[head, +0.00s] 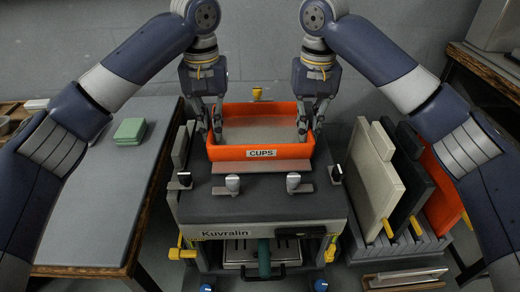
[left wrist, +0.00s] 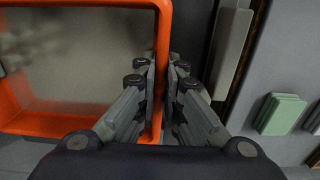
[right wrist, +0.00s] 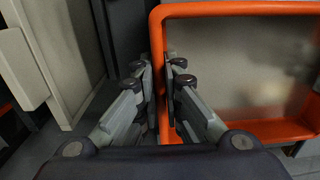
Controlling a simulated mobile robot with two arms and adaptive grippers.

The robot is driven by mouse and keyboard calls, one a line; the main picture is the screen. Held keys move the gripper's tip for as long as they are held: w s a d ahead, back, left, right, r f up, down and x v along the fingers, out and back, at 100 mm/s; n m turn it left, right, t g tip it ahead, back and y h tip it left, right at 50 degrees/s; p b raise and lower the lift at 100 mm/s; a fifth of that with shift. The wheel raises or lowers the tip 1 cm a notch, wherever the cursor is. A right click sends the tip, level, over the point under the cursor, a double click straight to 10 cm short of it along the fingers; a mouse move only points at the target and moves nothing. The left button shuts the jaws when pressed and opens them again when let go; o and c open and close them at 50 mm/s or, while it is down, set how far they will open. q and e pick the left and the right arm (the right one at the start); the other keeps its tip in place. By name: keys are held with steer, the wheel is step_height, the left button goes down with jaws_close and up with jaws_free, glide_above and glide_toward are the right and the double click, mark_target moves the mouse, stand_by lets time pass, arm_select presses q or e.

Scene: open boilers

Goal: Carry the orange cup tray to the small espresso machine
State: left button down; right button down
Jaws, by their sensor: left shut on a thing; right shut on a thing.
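The orange cup tray (head: 234,153), with a label reading CUPS, is on or just above the top of the small espresso machine (head: 260,208), marked Kuvralin; I cannot tell if it touches. The tray looks empty and level. My left gripper (head: 217,130) is shut on the tray's left wall, and the wall shows between its fingers in the left wrist view (left wrist: 163,90). My right gripper (head: 304,130) is shut on the tray's right wall, which also shows between its fingers in the right wrist view (right wrist: 160,90).
A grey table (head: 95,180) with green cloths or pads (head: 130,130) stands at the left. A rack (head: 405,240) holding upright pale, dark and orange panels stands close at the right. A grey wall is behind.

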arm_select(q)
steer(key=shift+f+b, duration=0.6)
steer(key=shift+f, duration=0.15)
arm_select(e)
steer(key=shift+f, duration=0.7)
arm_select(q)
steer(key=c, duration=1.7)
jaws_free()
steer(key=shift+r, duration=0.1)
arm_select(e)
steer(key=c, duration=1.7)
jaws_free()
steer(key=shift+r, duration=0.1)
arm_select(q)
steer(key=shift+r, duration=0.1)
step_height(320, 180, up, 12)
steer(key=shift+f, duration=0.1)
arm_select(e)
step_height(320, 180, up, 12)
